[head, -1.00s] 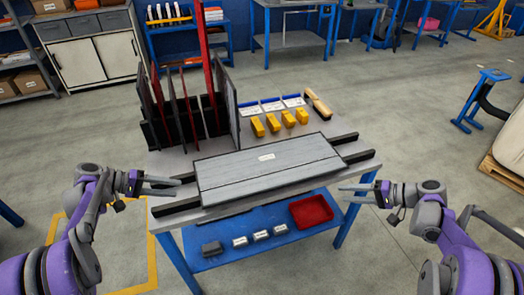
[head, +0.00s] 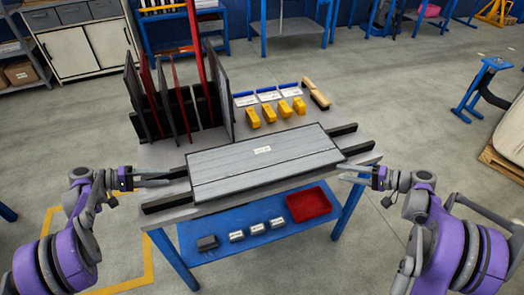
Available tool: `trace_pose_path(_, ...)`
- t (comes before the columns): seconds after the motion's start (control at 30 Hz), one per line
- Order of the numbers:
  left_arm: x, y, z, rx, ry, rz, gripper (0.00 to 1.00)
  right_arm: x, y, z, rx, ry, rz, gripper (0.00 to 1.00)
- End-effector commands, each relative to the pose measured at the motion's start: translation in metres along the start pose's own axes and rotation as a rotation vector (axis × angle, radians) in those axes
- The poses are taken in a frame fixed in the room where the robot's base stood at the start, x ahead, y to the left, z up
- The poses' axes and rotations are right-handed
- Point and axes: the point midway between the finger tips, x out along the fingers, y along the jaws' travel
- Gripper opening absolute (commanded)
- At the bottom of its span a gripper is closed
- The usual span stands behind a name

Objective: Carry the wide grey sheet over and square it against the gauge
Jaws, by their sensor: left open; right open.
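The wide grey sheet (head: 245,168) lies flat across two black rails (head: 168,202) on the workbench, with a small white label near its middle. My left gripper (head: 168,178) is open and level with the sheet's left end, its fingertips close to that edge. My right gripper (head: 345,172) is open at the sheet's right end, its fingertips close to that edge. I cannot tell whether either gripper touches the sheet. I cannot make out which thing is the gauge.
A rack of upright dark and red panels (head: 178,105) stands at the back left of the bench. Yellow blocks (head: 269,115), white-and-blue trays and a wooden-handled brush (head: 316,93) lie behind the sheet. A red bin (head: 309,203) and small blocks sit on the blue lower shelf (head: 215,255).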

Motion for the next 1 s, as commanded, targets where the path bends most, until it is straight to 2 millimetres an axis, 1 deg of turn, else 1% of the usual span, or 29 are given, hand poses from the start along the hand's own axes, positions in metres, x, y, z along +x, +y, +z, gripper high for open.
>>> trace_pose_path(0.03, 0.011, 0.000, 0.001, 0.001, -0.003, 0.001, 0.50, 0.012, 0.000, 0.001, -0.001, -0.004, -0.001, 0.51)
trace_pose_path(0.2, 0.041, 0.001, 0.001, 0.001, -0.003, 0.001, 0.50, 0.041, 0.000, 0.001, 0.000, -0.003, 0.000, 0.51)
trace_pose_path(0.4, 0.064, 0.000, 0.000, 0.001, -0.001, 0.000, 0.50, 0.064, 0.000, 0.000, 0.001, -0.002, 0.000, 0.51)
trace_pose_path(0.53, 0.069, 0.000, 0.000, 0.000, 0.000, 0.000, 0.50, 0.069, 0.000, 0.000, 0.001, 0.000, 0.000, 0.51)
trace_pose_path(0.8, 0.070, 0.000, 0.000, 0.000, 0.000, 0.000, 0.50, 0.070, 0.000, 0.000, 0.001, 0.000, 0.000, 0.51)
trace_pose_path(0.83, 0.070, 0.000, 0.000, 0.000, 0.000, 0.000, 0.48, 0.070, 0.000, 0.000, 0.001, 0.000, 0.000, 0.49)
trace_pose_path(0.87, 0.070, 0.000, 0.000, 0.000, 0.000, 0.000, 0.43, 0.070, 0.000, 0.000, 0.001, 0.000, 0.000, 0.43)
trace_pose_path(1.0, 0.070, 0.000, 0.000, 0.000, 0.000, 0.000, 0.17, 0.070, 0.000, 0.000, 0.001, 0.000, 0.000, 0.18)
